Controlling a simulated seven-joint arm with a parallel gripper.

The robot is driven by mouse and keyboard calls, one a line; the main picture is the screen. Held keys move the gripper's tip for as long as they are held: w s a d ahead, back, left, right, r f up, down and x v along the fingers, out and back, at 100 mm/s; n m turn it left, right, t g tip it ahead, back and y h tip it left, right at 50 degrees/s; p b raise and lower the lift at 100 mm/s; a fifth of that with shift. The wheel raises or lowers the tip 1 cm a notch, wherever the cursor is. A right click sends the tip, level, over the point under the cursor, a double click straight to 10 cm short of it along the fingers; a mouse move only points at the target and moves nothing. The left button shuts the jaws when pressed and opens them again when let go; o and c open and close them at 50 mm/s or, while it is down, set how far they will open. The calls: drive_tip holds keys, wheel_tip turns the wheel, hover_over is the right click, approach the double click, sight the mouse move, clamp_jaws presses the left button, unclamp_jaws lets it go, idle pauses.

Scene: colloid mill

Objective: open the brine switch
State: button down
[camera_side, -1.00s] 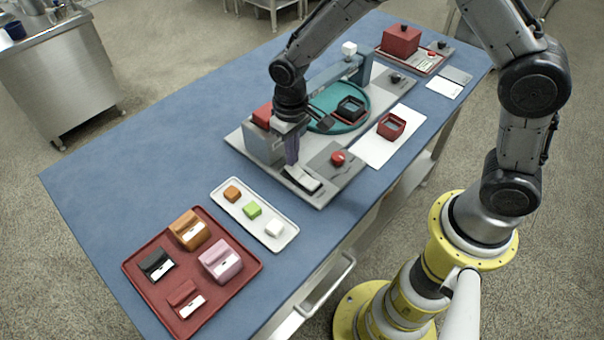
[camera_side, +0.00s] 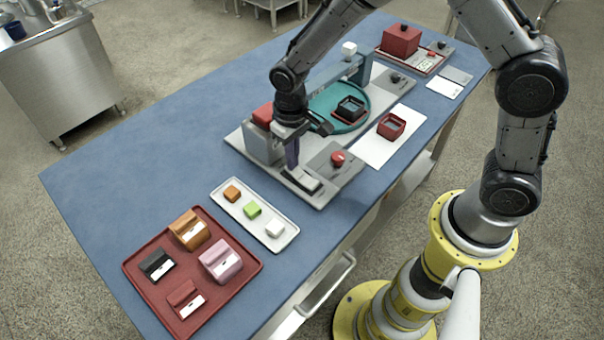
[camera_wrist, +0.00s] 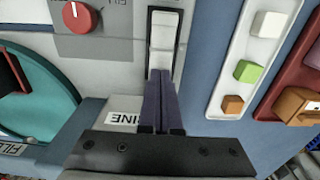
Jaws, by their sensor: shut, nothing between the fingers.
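The switch is a white rocker in a black frame (camera_wrist: 164,30), set in the grey machine panel; it also shows in the side view (camera_side: 304,181). A label ending in "INE" (camera_wrist: 124,118) lies near it, its first letters hidden by my gripper. My gripper (camera_wrist: 161,74) is shut and empty, with its dark purple fingers pointing down. The fingertips are at the near end of the rocker in the wrist view and cover that end. I cannot tell whether they press on it. In the side view my gripper (camera_side: 291,166) stands over the rocker's left end.
A red knob (camera_wrist: 79,17) sits on the panel beside the switch. A white tray of small cubes (camera_side: 286,236) and a red tray (camera_side: 228,291) stand to the front left.

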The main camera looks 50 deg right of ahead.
drive_tip(key=shift+f, duration=0.45)
idle(0.3)
drive_tip(key=shift+r, duration=3.55)
